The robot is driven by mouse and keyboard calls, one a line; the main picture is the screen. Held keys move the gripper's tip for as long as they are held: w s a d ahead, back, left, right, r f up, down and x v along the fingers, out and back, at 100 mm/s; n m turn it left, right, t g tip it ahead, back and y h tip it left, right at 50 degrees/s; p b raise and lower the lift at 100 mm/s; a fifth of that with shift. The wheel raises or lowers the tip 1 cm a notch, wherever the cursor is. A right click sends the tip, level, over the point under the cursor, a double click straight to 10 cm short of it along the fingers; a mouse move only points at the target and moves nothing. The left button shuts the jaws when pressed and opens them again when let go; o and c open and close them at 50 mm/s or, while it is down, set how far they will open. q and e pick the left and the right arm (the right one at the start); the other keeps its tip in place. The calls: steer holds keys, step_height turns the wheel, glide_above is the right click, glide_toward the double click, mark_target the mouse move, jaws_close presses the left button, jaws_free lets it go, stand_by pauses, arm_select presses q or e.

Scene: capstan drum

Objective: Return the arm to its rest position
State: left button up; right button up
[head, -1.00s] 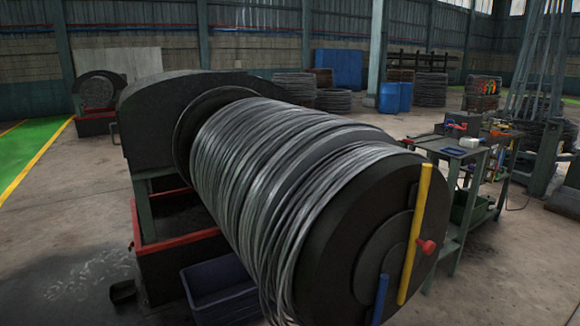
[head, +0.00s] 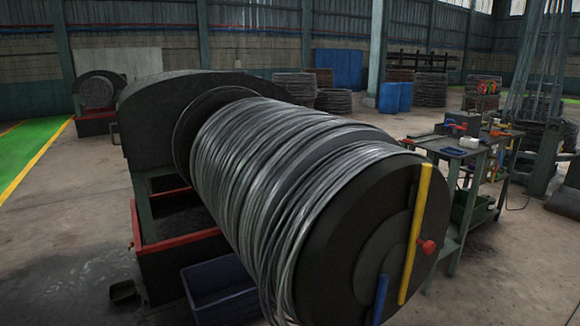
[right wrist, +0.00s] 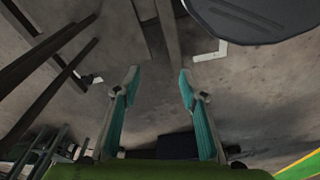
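The capstan drum (head: 345,235), dark and wound with grey wire (head: 255,165), fills the middle of the head view. Its end face carries a yellow bar (head: 414,235), a blue bar (head: 380,300) and a red knob (head: 427,246). Neither of my arms shows in the head view. In the right wrist view my right gripper (right wrist: 158,85) has its two teal-padded fingers spread apart with nothing between them. Concrete floor lies beyond the fingers. My left gripper is in neither view.
A blue-grey crate (head: 222,298) sits below the drum. A workbench (head: 455,150) with tools stands to the right. Blue barrels (head: 395,97) and wire coils (head: 333,101) stand at the back. A dark round shape (right wrist: 262,15) shows at the upper right of the right wrist view.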

steer(key=s+d+f+g, duration=0.1)
steer(key=s+d+f, duration=0.2)
steer(key=s+f, duration=1.2)
steer(key=shift+s, duration=0.9)
